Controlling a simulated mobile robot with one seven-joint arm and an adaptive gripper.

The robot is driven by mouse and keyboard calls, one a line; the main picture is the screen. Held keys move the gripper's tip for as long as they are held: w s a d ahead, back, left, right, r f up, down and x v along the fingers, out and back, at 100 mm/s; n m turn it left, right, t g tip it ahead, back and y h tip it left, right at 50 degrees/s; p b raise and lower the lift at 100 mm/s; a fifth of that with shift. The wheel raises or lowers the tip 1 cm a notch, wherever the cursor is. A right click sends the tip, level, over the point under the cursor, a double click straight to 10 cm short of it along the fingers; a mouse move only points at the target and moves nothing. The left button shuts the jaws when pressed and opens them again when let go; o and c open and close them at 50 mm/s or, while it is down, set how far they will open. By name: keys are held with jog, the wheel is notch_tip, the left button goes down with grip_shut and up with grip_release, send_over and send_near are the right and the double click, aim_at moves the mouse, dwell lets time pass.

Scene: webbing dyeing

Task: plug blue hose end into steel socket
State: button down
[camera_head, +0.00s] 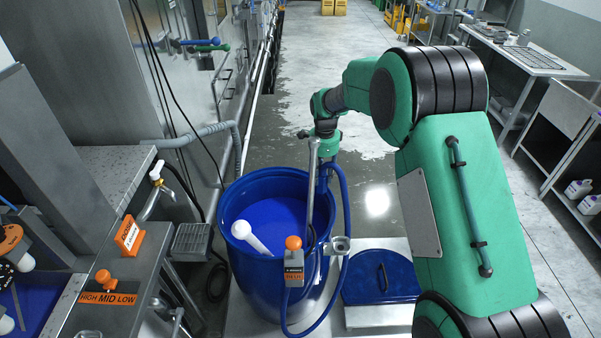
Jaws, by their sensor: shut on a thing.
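The blue hose (346,205) loops from beneath my gripper (326,162) down past the right side of the blue drum and back up toward the grey valve box. My gripper is shut on the upper end of the hose, above the drum's right rim; the fingers are small and partly hidden. A small steel fitting with a round opening, likely the steel socket (340,244), sits at the drum's right side, below my gripper and apart from it. The hose passes close to it.
The blue drum (232,268) holds blue liquid and a white scoop (250,237). A steel pipe (311,185) stands close left of my gripper. A grey valve box (293,268) with an orange knob stands in front. A blue lid (382,278) lies right. Floor behind is clear.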

jog(key=s+d+f+b, duration=0.1)
jog(key=s+d+f, duration=0.6)
jog(key=s+f, duration=0.3)
jog(key=s, duration=0.3)
jog(key=shift+s+d+f+b, duration=0.15)
jog(key=shift+d+f+b, duration=0.15)
jog(key=shift+d, duration=0.05)
jog(key=shift+f, duration=0.2)
jog(key=shift+f+b, duration=1.9)
jog(key=shift+f, duration=1.4)
jog(key=c, duration=1.2)
grip_release()
jog(key=shift+r, duration=0.1)
